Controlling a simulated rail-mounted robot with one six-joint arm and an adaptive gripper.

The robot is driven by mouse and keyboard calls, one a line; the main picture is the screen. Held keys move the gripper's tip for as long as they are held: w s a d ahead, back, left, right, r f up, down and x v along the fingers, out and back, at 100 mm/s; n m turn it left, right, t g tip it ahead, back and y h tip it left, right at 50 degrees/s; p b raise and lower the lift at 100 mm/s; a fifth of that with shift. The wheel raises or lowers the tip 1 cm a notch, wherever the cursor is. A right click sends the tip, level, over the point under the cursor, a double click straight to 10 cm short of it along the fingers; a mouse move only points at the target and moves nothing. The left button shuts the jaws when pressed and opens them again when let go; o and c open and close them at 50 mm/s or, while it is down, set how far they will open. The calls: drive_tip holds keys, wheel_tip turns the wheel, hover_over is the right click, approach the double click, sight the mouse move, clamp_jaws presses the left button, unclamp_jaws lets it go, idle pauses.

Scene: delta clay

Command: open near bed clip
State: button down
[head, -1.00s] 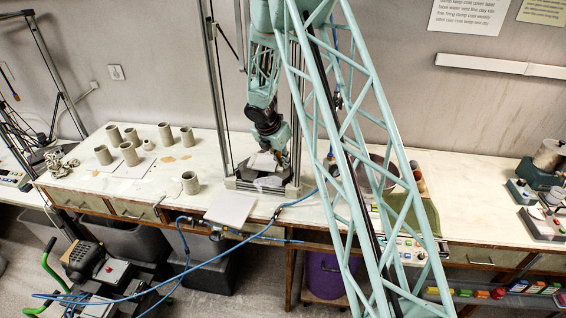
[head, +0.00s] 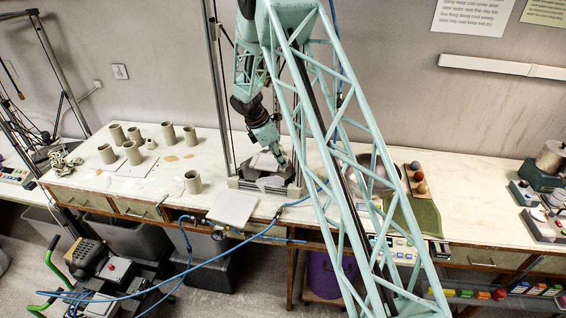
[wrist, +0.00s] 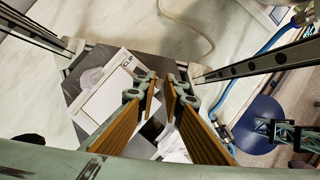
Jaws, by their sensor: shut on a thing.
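The printer bed (head: 262,162) sits low in an upright metal frame on the long bench. In the wrist view it shows as a white plate (wrist: 104,102) on a dark grey base (wrist: 72,88), with a small printed label near its far corner. My gripper (head: 282,163) reaches down to the bed's right side. In the wrist view my gripper (wrist: 168,90) has its two ribbed fingers close together beside the plate's right edge. It is shut on the near bed clip, which is mostly hidden between the fingers, so the clip's own position is hard to see.
The frame's uprights (wrist: 245,66) stand close on both sides. Several grey clay cylinders (head: 133,153) stand on the bench at left. A pale board (head: 233,208) lies at the front edge. A blue hose (head: 245,235) runs along the front. A bowl (head: 368,175) stands right of the frame.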

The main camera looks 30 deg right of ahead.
drive_tip(key=shift+w+a+m, duration=0.1)
drive_tip(key=shift+m, duration=0.5)
drive_tip(key=c, duration=2.7)
unclamp_jaws()
drive_tip(key=shift+r, duration=0.1)
drive_tip(key=v, duration=1.2)
drive_tip(key=shift+w, duration=0.25)
